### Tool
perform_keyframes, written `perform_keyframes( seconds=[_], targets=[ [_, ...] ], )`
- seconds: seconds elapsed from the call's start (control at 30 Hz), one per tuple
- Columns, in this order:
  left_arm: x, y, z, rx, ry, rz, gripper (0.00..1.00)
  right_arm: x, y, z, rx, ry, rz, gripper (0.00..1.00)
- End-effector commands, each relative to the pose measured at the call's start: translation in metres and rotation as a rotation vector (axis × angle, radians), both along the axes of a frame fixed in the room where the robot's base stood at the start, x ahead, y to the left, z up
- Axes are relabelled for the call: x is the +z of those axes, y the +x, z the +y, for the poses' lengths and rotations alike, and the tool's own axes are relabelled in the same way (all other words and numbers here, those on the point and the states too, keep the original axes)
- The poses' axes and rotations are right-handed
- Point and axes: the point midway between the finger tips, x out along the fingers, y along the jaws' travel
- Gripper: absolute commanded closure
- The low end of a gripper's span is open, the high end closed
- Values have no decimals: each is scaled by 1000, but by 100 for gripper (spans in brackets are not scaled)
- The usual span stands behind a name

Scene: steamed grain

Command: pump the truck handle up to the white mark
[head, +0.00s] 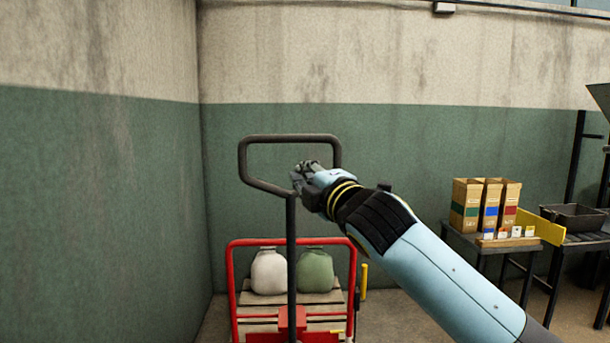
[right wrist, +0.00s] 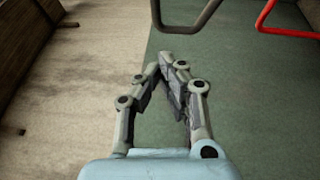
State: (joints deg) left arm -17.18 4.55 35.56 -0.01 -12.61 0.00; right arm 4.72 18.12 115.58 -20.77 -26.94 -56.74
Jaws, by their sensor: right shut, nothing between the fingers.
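The truck handle (head: 291,137) is a dark loop on an upright stem, rising in front of the red truck frame (head: 232,290). My right gripper (head: 303,172) is at the lower right part of the loop in the head view, overlapping it in the picture. In the right wrist view its fingers (right wrist: 160,66) are closed together with nothing between them. The dark handle bar (right wrist: 185,30) crosses the top of that view, beyond the fingertips and apart from them. I cannot make out a white mark. My left gripper is not in view.
A white sack (head: 269,272) and a green sack (head: 315,271) stand on the truck's pallet. A yellow post (head: 364,282) is at the truck's right. A table with cardboard boxes (head: 490,203) and a dark tray (head: 572,216) stand further right. A green-and-cream wall is close on the left.

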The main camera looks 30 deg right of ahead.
Motion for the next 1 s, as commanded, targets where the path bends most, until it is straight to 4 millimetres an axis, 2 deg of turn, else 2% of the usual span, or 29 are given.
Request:
perform_keyframes(
  seconds=[0.03, 0.37, 0.63, 0.73, 0.87, 1.0],
  targets=[
    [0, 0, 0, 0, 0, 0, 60, 0, 0, 0, 0, 0, 0, 94],
    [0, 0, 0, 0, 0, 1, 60, 0, 0, 0, 0, 0, 0, 52],
    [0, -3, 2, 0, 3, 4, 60, 0, -1, 0, 0, 0, 0, 52],
    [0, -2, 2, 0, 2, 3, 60, -2, -9, 1, 0, -2, 0, 52],
    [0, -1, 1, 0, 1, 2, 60, -4, -32, 5, 2, -2, 1, 52],
    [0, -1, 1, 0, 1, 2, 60, -8, -64, 10, 2, -3, 4, 52]
  ],
)
